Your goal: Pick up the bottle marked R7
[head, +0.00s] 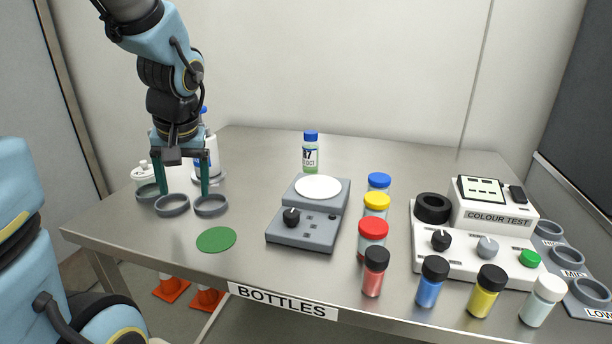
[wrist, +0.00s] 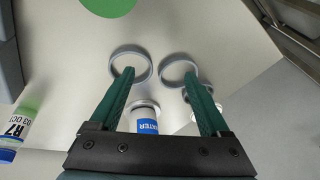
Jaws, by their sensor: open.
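The bottle marked R7 (head: 311,153) has a blue cap, a white label and green contents. It stands upright on the table behind the grey device with the white disc. In the wrist view the R7 bottle (wrist: 18,130) shows at the left edge, partly cut off. My gripper (head: 180,194) is open and empty, pointing down over the grey rings at the table's left. The R7 bottle is well to the right of my gripper in the head view. In the wrist view my gripper's green fingers (wrist: 160,78) are apart, with nothing held between them.
Grey rings (head: 172,205) and a green disc (head: 216,240) lie near my gripper. A bottle labelled WATER (wrist: 146,121) stands close by it. The grey device (head: 307,236) and several capped bottles fill the middle and front right. A colour tester (head: 491,218) stands right.

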